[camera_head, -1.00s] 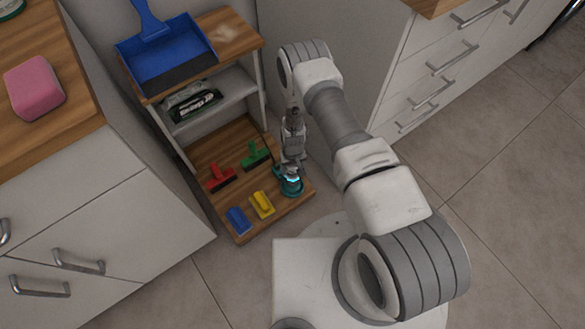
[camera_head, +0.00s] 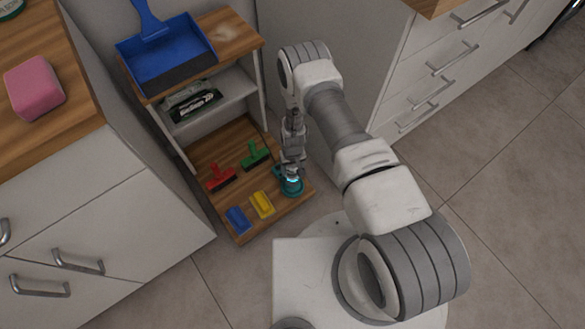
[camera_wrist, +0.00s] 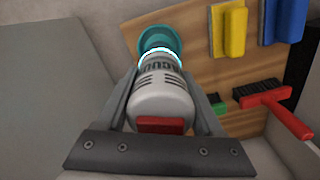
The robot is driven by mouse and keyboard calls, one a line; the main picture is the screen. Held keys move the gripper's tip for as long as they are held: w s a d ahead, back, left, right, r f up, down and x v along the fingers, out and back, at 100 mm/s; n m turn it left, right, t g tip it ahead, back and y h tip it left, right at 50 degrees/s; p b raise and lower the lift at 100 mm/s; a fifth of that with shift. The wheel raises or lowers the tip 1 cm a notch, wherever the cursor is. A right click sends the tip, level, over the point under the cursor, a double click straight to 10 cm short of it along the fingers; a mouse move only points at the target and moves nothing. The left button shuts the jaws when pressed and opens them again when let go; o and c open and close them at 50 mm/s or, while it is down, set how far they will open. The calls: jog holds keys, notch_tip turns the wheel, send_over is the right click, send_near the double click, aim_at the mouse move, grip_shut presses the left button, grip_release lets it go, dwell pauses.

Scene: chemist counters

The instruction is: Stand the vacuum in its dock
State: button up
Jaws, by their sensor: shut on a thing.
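The handheld vacuum (camera_wrist: 160,98) is a grey-white body with a red patch and a glowing ring at its far end. In the wrist view it lies between the two fingers of my gripper (camera_wrist: 162,88), which are shut on it. The teal dock (camera_wrist: 157,38) is just beyond the glowing ring, on the wooden board. In the head view the dock (camera_head: 289,189) is at the front right of the bottom shelf, with the vacuum's glowing end at it and my gripper (camera_head: 291,163) above. I cannot tell whether the vacuum is fully seated.
A blue dustpan (camera_head: 165,60) is on the top shelf. A drawer cabinet (camera_head: 350,60) stands close on the right.

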jog(key=shift+f, duration=0.35)
jog(key=o, duration=1)
jog(key=shift+o, duration=0.5)
jog(key=shift+f, duration=0.1)
jog(key=shift+d+r+p, duration=0.1)
jog(key=shift+r+p, duration=3.6)
jog(key=shift+r, duration=1.85)
